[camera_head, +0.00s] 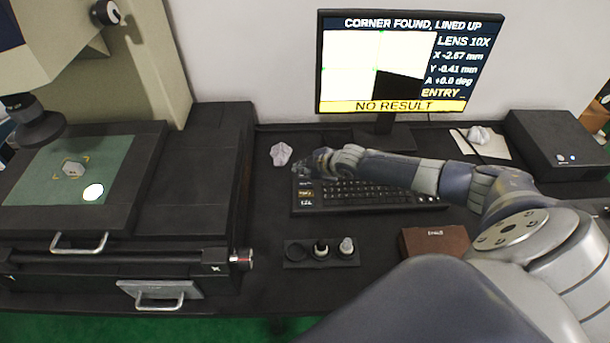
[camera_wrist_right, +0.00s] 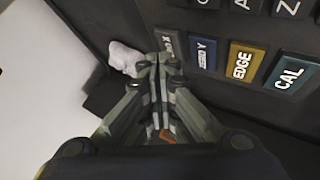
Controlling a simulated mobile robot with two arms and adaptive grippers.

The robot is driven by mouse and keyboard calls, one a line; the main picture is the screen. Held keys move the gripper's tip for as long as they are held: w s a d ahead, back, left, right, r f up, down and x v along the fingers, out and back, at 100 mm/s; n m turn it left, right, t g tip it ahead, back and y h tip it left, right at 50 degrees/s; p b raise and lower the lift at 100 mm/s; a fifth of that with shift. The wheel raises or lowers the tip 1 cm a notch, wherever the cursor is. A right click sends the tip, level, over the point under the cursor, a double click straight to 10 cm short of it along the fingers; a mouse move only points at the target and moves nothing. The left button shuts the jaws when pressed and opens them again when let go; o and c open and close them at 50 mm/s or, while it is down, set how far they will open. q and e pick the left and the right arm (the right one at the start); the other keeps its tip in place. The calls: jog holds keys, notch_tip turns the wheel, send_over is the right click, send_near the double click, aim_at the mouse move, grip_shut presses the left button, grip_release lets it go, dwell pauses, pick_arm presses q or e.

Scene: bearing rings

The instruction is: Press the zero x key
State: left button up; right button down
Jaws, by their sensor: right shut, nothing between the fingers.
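The keyboard (camera_head: 372,206) lies on the dark desk below the monitor. My right gripper (camera_head: 308,168) is over its left end and hides some keys there. In the right wrist view my right gripper (camera_wrist_right: 160,66) is shut and empty. Its fingertips are at the grey key ending in X (camera_wrist_right: 169,41), partly covering it; I cannot tell whether they touch it. Beside it are the blue Y key (camera_wrist_right: 204,54), the yellow EDGE key (camera_wrist_right: 241,63) and the teal CAL key (camera_wrist_right: 289,74). The monitor (camera_head: 410,62) reads X -2.67 mm, Y -0.41 mm and NO RESULT. My left gripper is out of view.
A measuring machine (camera_head: 215,150) with a green stage fills the left. A black holder (camera_head: 295,262) and brown box (camera_head: 435,243) sit in front.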

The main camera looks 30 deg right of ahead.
aim_at(303, 177)
jog(key=shift+f, duration=0.35)
dwell(0.5)
dwell(0.3)
jog(key=shift+r+p, duration=0.6)
jog(key=shift+r, duration=0.2)
notch_tip(303, 177, up, 5)
jog(key=p, duration=0.4)
jog(key=shift+p, duration=0.4)
